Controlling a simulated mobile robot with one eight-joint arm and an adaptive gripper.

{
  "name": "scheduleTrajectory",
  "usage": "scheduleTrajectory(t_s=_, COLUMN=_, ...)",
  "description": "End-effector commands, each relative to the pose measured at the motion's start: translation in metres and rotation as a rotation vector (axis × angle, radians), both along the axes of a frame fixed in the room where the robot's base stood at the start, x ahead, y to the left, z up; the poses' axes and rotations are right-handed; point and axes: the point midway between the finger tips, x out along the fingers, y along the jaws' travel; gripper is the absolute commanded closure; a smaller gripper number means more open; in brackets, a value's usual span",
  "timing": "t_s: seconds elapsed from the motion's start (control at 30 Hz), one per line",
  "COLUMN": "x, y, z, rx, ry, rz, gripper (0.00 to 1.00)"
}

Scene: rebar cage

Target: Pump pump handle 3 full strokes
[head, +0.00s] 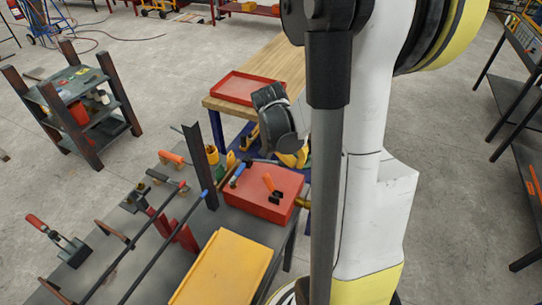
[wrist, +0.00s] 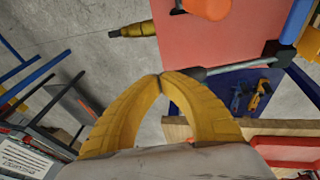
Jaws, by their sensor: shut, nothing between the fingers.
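The red box-shaped pump body (head: 255,205) sits at the far end of the dark bench in the head view, with a brass fitting (head: 303,203) on its right side. Its red top (wrist: 225,35) fills the upper right of the wrist view. In the head view my gripper is partly hidden behind my arm.
The dark bench (head: 150,270) holds a yellow tray (head: 225,270), clamps and long bars. A dark upright angle post (head: 200,165) stands left of the pump. A wooden bench (head: 275,65) with a red tray (head: 245,88) lies behind. A shelf cart (head: 75,100) stands at left.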

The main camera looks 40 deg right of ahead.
Motion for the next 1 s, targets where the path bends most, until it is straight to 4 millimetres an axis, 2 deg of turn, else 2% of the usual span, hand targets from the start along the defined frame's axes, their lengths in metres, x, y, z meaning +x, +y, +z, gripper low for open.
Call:
scheduleTrajectory(t_s=0.2, x=-0.003, y=-0.001, z=-0.013, rx=0.001, ry=0.000, rz=0.000, gripper=1.00)
scheduleTrajectory(t_s=0.53, x=-0.003, y=-0.001, z=-0.013, rx=0.000, ry=0.000, rz=0.000, gripper=1.00)
scheduleTrajectory(t_s=0.8, x=-0.006, y=-0.002, z=-0.026, rx=0.000, ry=0.000, rz=0.000, gripper=1.00)
scheduleTrajectory(t_s=1.0, x=-0.006, y=-0.002, z=-0.026, rx=0.000, ry=0.000, rz=0.000, gripper=1.00)
